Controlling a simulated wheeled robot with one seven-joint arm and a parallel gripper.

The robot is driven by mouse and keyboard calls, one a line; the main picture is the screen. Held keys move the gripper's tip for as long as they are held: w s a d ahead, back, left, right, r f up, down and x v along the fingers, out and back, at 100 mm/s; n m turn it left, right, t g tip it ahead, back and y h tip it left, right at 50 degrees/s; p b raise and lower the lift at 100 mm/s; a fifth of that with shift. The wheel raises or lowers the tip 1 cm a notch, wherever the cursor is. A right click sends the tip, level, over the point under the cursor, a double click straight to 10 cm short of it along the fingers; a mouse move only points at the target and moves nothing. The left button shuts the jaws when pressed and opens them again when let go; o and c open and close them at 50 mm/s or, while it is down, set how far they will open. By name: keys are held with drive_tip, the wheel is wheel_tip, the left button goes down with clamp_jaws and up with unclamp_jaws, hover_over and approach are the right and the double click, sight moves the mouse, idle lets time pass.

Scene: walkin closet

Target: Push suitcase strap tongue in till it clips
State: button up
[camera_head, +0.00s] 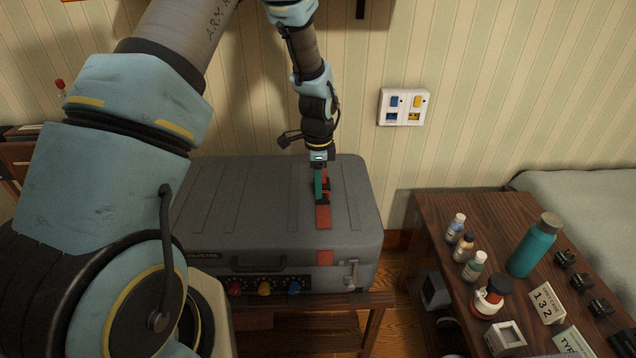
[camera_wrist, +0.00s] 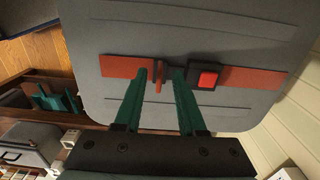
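The grey suitcase (camera_head: 260,200) lies flat on a wooden stand with a red strap (camera_head: 323,218) across its lid. In the wrist view, the left strap part (camera_wrist: 120,67) ends in a dark tongue (camera_wrist: 169,71) with an upright red tab (camera_wrist: 158,78). The black buckle (camera_wrist: 196,82) with a red button (camera_wrist: 207,79) is just right of it, on the other strap part. My gripper (camera_wrist: 161,76) has its teal fingers apart, either side of the red tab, with a visible gap at the left. The right finger hides where the tongue meets the buckle.
A wooden table (camera_head: 440,212) at the right holds small bottles, a teal flask (camera_head: 535,244), cards and black clips. A wall switch panel (camera_head: 404,107) is behind. The suitcase front has a handle (camera_head: 258,262) and a latch (camera_head: 350,274). The lid around the strap is clear.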

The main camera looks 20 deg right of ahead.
drive_tip(key=shift+c, duration=0.2)
clamp_jaws()
idle(1.1)
